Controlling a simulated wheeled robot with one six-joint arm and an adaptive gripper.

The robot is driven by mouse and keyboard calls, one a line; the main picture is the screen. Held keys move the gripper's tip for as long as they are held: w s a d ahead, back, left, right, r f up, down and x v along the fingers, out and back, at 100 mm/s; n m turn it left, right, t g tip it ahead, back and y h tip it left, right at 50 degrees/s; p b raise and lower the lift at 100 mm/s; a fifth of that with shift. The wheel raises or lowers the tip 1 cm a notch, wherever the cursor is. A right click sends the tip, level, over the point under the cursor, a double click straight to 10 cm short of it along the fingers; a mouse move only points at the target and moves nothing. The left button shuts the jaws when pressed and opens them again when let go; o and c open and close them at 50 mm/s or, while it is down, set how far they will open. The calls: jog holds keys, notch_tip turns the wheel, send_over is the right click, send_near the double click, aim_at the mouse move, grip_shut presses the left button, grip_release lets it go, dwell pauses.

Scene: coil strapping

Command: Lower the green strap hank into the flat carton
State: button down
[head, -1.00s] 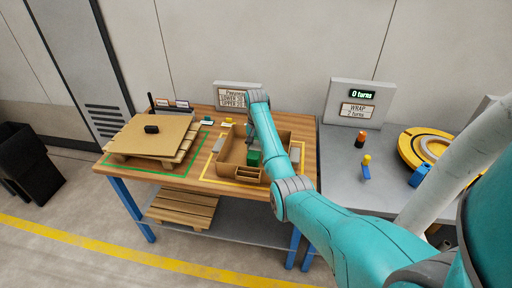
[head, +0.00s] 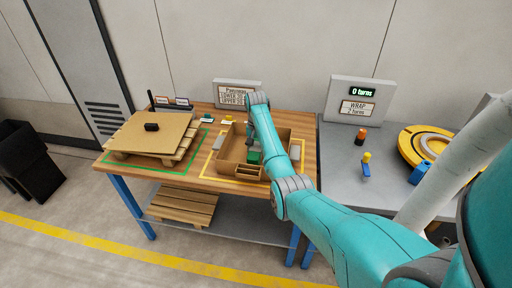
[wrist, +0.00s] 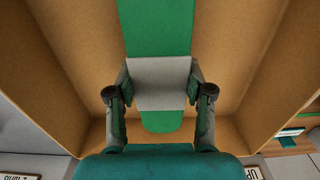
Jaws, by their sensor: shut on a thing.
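The green strap hank (wrist: 160,30) has a pale grey band around its middle. In the wrist view, my gripper (wrist: 160,84) is shut on that band, with one finger on each side. The hank is inside the walls of the open flat carton (wrist: 60,60). In the head view, the carton (head: 229,158) stands on the wooden bench and the green hank (head: 254,157) shows in its right part. My arm hides some of the carton. I cannot tell whether the hank touches the carton's floor.
A cardboard sheet on a pallet (head: 150,135), with a small black object on top, lies left of the carton. A sign (head: 237,94) stands behind. The grey table (head: 345,190) to the right holds small bottles and a yellow ring (head: 412,140).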

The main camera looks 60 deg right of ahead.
jog(key=shift+f, duration=0.4)
jog(key=shift+c, duration=1.8)
grip_release()
jog(key=shift+f, duration=0.1)
notch_tip(320, 180, up, 12)
